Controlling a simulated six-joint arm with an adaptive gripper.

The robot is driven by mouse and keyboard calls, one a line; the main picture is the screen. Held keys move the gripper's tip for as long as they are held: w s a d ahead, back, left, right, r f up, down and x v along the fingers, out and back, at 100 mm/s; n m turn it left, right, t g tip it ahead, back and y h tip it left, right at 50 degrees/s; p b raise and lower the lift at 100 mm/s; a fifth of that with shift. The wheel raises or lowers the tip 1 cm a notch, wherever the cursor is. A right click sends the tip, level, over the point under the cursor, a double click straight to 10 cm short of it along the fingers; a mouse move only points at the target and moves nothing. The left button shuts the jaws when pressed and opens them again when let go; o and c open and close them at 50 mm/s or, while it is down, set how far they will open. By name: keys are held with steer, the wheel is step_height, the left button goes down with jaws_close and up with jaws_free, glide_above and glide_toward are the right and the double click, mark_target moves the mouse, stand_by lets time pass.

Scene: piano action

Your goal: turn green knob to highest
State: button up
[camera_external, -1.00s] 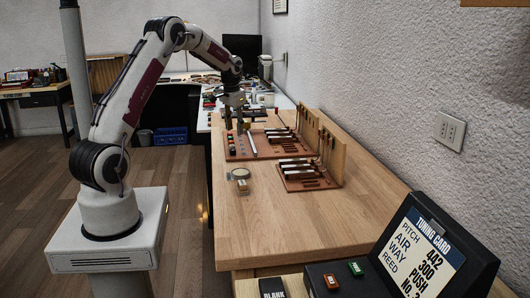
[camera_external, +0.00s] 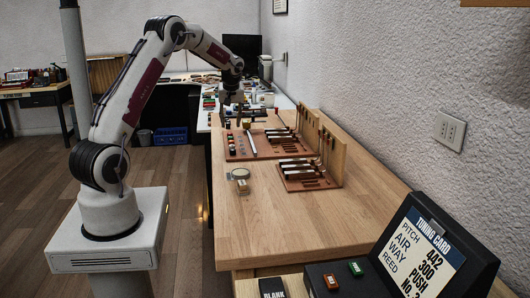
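My gripper (camera_external: 232,117) points down above the far part of the wooden workbench (camera_external: 262,225), over the back-left of a reddish-brown board (camera_external: 268,152). It is small and dark here, and I cannot tell whether its fingers are open or shut. Small coloured pieces (camera_external: 230,141) stand in a row along the board's left side, below the gripper. A green knob cannot be told apart among them at this size. A green block (camera_external: 356,268) sits on a black box in the foreground, far from the gripper.
A second brown board (camera_external: 306,182) with dark-and-light levers stands nearer, against an upright wooden panel (camera_external: 334,158). A round clear-topped item (camera_external: 240,174) lies left of it. A tuning card (camera_external: 420,252) stands at front right. The near bench top is clear.

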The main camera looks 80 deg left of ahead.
mark_target(231, 138)
steer(key=shift+f, duration=0.1)
stand_by(0.5)
steer(key=shift+x, duration=3.8)
jaws_close()
